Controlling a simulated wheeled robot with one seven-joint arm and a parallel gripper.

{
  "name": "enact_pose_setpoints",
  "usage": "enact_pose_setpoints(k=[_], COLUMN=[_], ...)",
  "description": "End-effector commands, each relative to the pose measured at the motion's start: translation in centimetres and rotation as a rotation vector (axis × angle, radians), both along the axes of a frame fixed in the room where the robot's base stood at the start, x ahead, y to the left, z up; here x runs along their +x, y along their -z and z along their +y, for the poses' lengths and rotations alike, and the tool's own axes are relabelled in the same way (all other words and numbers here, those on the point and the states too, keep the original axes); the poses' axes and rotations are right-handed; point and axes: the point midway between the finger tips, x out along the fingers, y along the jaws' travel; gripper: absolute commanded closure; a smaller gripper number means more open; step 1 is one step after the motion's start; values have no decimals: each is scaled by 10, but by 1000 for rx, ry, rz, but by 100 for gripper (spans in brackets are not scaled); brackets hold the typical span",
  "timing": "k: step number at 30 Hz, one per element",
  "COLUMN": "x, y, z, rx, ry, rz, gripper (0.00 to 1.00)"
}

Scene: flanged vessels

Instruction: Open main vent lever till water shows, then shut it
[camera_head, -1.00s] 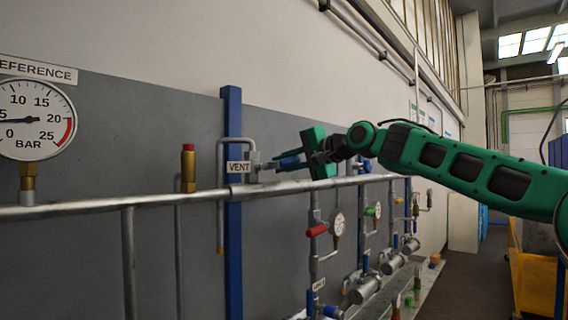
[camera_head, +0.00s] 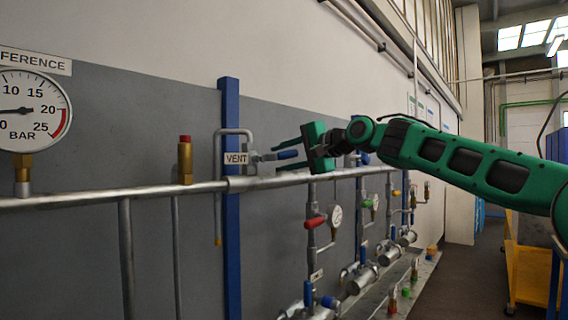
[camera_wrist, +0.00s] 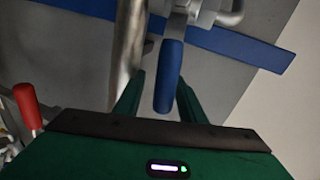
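The vent lever has a blue handle (camera_head: 288,154) and sits beside the VENT label (camera_head: 236,158), above the grey main pipe (camera_head: 110,193). The handle points right, nearly level, towards my gripper. My gripper (camera_head: 289,153) is open, with one green finger above the handle and one below. The wrist view shows the blue handle (camera_wrist: 168,78) between the two fingers (camera_wrist: 157,92), with gaps on both sides. A bent vent pipe (camera_head: 218,200) runs down to a yellowish tip; I see no water there. The valve body is partly hidden by the label.
A REFERENCE gauge (camera_head: 28,108) in bar stands at the left, its needle low. A brass fitting with a red top (camera_head: 185,160) stands on the pipe. A blue post (camera_head: 231,265) rises behind. A red-handled valve (camera_head: 315,222) and several vessels lie below right.

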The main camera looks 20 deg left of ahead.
Motion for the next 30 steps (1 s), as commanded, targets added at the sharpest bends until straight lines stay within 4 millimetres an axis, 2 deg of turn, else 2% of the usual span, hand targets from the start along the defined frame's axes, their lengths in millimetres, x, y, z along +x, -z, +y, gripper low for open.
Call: enact_pose_setpoints(k=[8,24,30], x=[-5,-34,-42], y=[-2,-15,-19], z=[-9,-75,-89], rx=[-1,-3,-1], ry=[-1,3,1], rz=[0,1,0], gripper=[63,63,63])
